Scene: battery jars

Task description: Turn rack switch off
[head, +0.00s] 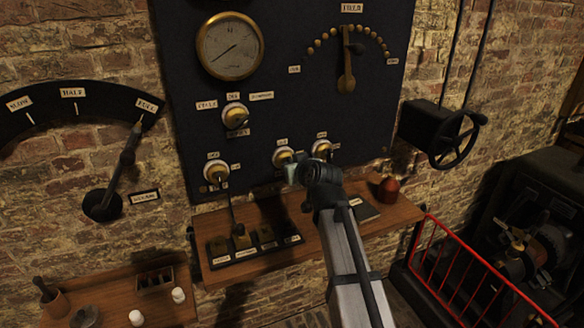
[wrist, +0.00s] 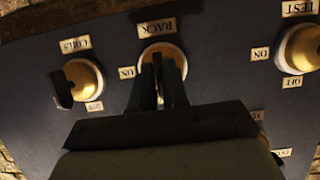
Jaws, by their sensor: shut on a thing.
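The rack switch (head: 281,157) is the middle brass switch in the lower row on the dark panel. In the wrist view its brass dome (wrist: 176,52) sits under an upside-down RACK label (wrist: 157,28), with an ON label (wrist: 126,72) on its left. My gripper (head: 291,171) is at this switch in the head view. In the wrist view its two dark fingers (wrist: 160,78) are close together in front of the dome, shut on the switch's handle. The fingers hide most of the handle, so I cannot tell its exact position.
A neighbouring switch with a black handle (wrist: 62,90) is close by, the right one (head: 321,149) in the head view. The TEST switch (wrist: 304,48) is farther off. A wooden shelf (head: 300,232) runs below the panel. A handwheel (head: 453,140) projects at right.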

